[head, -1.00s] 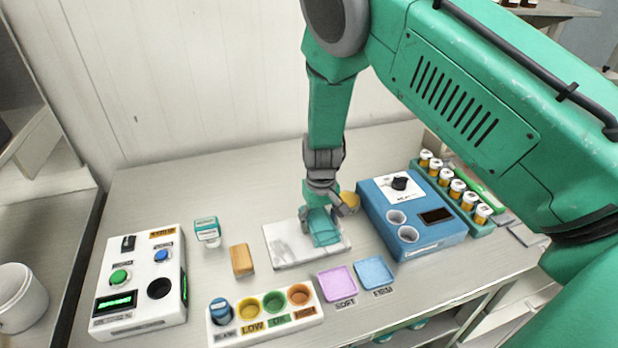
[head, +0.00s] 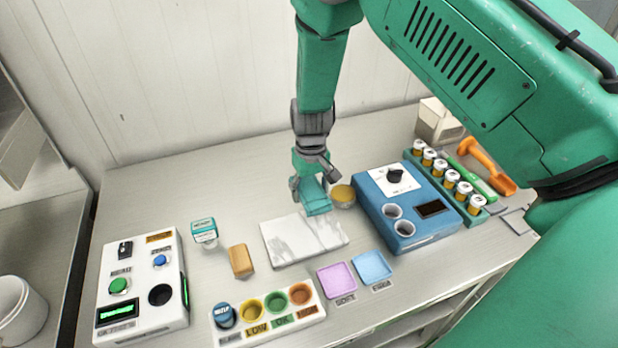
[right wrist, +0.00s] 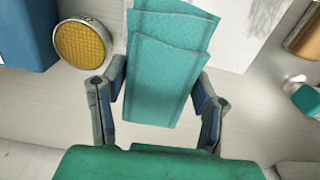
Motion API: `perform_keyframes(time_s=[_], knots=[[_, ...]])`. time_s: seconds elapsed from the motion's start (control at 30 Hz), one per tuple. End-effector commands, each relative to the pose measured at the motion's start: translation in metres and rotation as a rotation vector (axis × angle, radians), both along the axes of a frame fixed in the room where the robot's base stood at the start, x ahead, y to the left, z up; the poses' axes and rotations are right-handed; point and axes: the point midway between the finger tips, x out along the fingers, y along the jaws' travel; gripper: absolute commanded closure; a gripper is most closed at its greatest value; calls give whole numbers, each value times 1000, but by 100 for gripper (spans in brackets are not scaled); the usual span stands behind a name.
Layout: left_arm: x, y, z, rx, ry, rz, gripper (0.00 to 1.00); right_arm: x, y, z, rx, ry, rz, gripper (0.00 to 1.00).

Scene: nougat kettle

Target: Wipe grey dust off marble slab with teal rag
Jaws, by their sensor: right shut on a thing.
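My right gripper (head: 314,186) is shut on the teal rag (head: 317,202), which hangs folded from its fingers. In the right wrist view the rag (right wrist: 165,80) shows as overlapping teal layers between the fingers (right wrist: 160,108). The white marble slab (head: 290,243) lies flat on the bench, with its face mostly in sight. The rag is at its back right edge; I cannot tell whether they touch. Grey streaks show on the slab, and I cannot tell dust from veining. Part of the slab (right wrist: 238,35) shows beyond the rag in the right wrist view. My left gripper is out of view.
A blue device (head: 415,210) is further right. A wooden block (head: 240,261) and a teal-topped jar (head: 204,231) stand left. Pink (head: 337,280) and blue trays (head: 371,267) and a cup rack (head: 266,328) lie in front.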

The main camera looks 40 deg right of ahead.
Motion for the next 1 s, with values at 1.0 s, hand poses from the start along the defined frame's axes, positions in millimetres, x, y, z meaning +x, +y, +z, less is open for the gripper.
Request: perform_keyframes(time_s=[1.0], knots=[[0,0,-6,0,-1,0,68,-2,-2,24,3,-1,4,72]])
